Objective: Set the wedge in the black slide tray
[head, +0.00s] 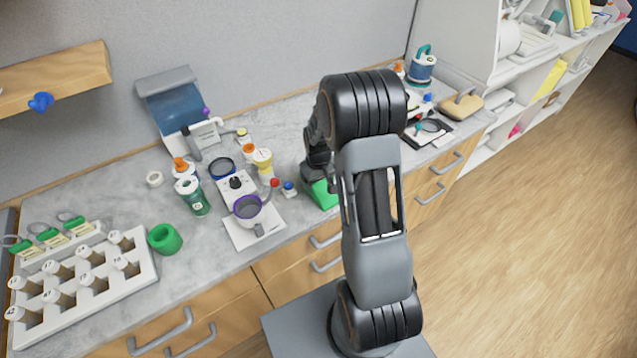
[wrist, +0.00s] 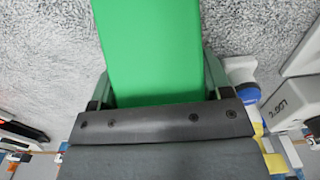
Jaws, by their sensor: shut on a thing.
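The wedge, a bright green block (wrist: 150,50), fills the top middle of the wrist view between my two fingers. In the head view it shows as a green shape (head: 323,195) low over the counter, near its front edge. My gripper (head: 317,178) is shut on it, partly hidden behind my arm. A dark, flat, tray-like item (head: 413,140) lies on the counter to the right of my arm; I cannot tell surely that it is the black slide tray.
A white board with a purple-rimmed cup (head: 247,207) and several small bottles stand left of my gripper. A tan-topped item (head: 462,105) sits at the right end.

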